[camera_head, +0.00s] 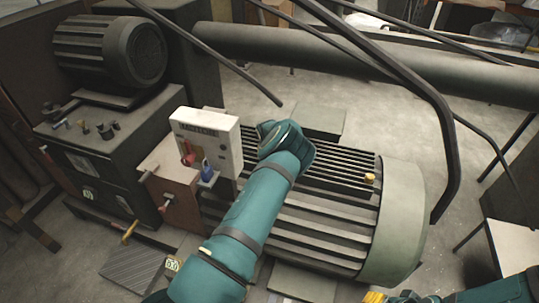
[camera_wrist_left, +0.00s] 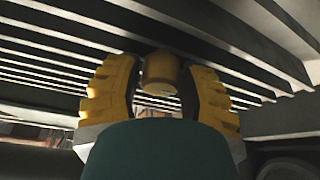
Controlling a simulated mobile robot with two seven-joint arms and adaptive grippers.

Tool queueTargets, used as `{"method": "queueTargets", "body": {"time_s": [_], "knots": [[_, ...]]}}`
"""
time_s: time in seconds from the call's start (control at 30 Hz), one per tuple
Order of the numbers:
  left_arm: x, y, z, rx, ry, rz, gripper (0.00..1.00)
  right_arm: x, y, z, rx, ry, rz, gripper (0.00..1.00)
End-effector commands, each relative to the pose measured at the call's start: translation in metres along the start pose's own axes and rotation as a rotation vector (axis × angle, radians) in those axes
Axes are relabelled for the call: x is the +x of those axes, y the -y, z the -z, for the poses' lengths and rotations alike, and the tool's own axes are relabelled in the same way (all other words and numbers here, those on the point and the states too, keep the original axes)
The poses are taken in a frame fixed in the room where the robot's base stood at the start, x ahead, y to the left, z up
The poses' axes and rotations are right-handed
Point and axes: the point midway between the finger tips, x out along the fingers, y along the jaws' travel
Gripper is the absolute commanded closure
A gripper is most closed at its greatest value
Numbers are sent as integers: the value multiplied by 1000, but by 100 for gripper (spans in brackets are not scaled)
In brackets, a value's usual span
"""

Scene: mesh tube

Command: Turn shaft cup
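A small yellow cup (camera_head: 370,179) stands on the ribbed top of a large dark motor (camera_head: 330,215) in the head view. My left arm reaches over the motor; its wrist hides its fingers in that view. In the left wrist view the left gripper (camera_wrist_left: 160,95) has its yellow fingers spread, with a short yellow cylinder (camera_wrist_left: 160,75) between or just beyond them, under dark ribs. I cannot tell whether the fingers touch it, or whether it is the same cup. My right gripper (camera_head: 386,298) shows only partly at the bottom edge.
A pale control box (camera_head: 207,140) with red and blue parts stands beside my left wrist. A dark machine with knobs (camera_head: 95,150) is at the left. A thick pipe (camera_head: 350,60) and bent dark bars (camera_head: 440,110) cross behind and to the right.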

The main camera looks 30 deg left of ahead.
Motion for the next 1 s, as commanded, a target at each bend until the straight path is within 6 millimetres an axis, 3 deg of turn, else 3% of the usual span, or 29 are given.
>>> {"method": "queueTargets", "body": {"time_s": [0.03, 0.1, 0.57, 1.0], "knots": [[0, 0, 0, 0, 0, 0, 82, 0, 0, 0, 0, 0, 0, 53], [0, 0, 0, 0, 0, 0, 100, 0, 0, 0, 0, 0, 0, 53], [0, 0, 0, 35, 0, -16, 100, -1, 0, 0, 0, 0, 0, 53], [0, 1, 0, 324, 0, -137, 100, -7, 3, 1, -1, 1, 1, 53]]}}
